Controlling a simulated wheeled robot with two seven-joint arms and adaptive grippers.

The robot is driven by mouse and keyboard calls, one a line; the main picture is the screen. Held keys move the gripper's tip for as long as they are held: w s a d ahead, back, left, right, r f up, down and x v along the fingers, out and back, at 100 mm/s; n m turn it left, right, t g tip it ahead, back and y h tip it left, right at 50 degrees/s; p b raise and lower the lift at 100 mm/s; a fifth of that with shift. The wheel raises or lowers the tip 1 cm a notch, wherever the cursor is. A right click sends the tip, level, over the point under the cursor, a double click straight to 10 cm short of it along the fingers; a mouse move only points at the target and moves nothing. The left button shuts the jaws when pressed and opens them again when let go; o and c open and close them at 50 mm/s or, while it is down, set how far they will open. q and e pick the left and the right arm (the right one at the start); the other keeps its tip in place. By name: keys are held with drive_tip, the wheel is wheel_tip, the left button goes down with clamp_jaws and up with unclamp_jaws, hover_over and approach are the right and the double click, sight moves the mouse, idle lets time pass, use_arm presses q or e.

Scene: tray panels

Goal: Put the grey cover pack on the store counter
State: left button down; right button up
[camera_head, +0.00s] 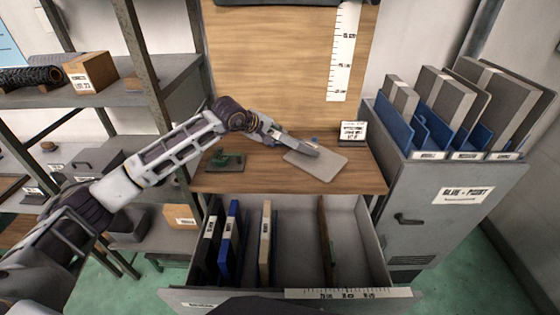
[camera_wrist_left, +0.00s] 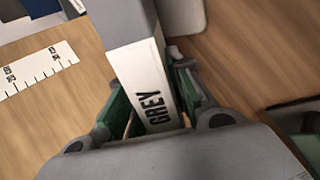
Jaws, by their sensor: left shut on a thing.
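My left gripper (camera_head: 275,135) reaches over the wooden counter (camera_head: 350,183) and is shut on the grey cover pack (camera_head: 300,146). In the left wrist view the gripper (camera_wrist_left: 155,115) grips the pack's white spine, marked GREY (camera_wrist_left: 152,95), between green-lined fingers. The pack's grey cover (camera_wrist_left: 118,20) extends away from the fingers. In the head view the pack is over a light grey flat plate (camera_head: 326,165) on the counter; I cannot tell whether they touch. My right gripper is not in view.
An open drawer (camera_head: 375,250) below the counter holds several upright packs. A small sign (camera_head: 352,133) stands at the counter's back right and a green device (camera_head: 225,161) at its left. A grey cabinet (camera_head: 450,205) with blue racks is right; shelves (camera_head: 125,97) are left.

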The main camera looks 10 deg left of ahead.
use_arm(q)
drive_tip(key=c, duration=1.7)
unclamp_jaws()
drive_tip(key=shift+o, duration=1.2)
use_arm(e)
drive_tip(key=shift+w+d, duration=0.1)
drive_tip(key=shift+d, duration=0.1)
use_arm(q)
drive_tip(key=shift+a+r, duration=0.1)
